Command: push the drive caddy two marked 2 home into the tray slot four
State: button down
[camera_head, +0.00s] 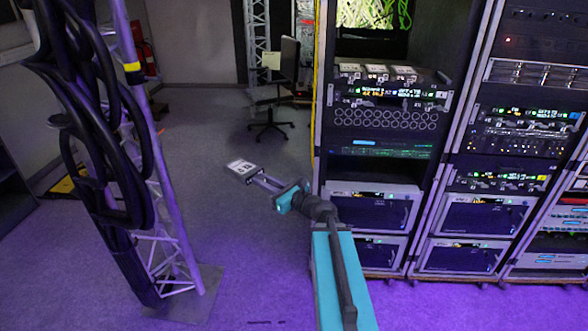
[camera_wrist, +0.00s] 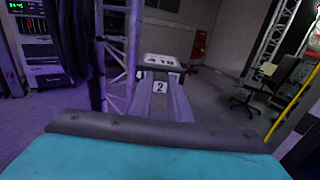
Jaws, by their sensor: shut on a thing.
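The drive caddy two (camera_head: 242,166) is a flat piece with a white printed top, held out over open floor left of the racks. In the wrist view the caddy (camera_wrist: 160,60) shows its top print and a front label "2". My gripper (camera_head: 258,180) is shut on its near end; both fingers (camera_wrist: 160,80) reach forward to it in the wrist view. The tray (camera_head: 392,92) sits in the upper part of the left rack, with several white-labelled caddies showing on top. It is well right of my gripper and apart from it. Slot numbers are too small to read.
A truss tower (camera_head: 165,225) with thick black cables (camera_head: 95,130) stands at left. An office chair (camera_head: 275,95) stands at the back. More racks (camera_head: 520,140) fill the right. The floor (camera_head: 235,230) between truss and racks is clear.

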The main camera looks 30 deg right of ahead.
jog(key=s+a+f+n+g+y, duration=0.1)
jog(key=s+a+n+g+y, duration=0.1)
jog(key=a, duration=0.9)
jog(key=s+a+f+n+g+y, duration=0.1)
jog(key=s+a+n+g+y, duration=0.1)
jog(key=a+n+g+y, duration=0.2)
jog(key=a+n+y, duration=0.1)
jog(key=a+y, duration=0.2)
jog(key=a, duration=0.4)
jog(key=shift+s+a+f+n+g+y, duration=0.15)
jog(key=shift+s+a+n+g+y, duration=0.05)
jog(key=shift+s+n+g+y, duration=0.1)
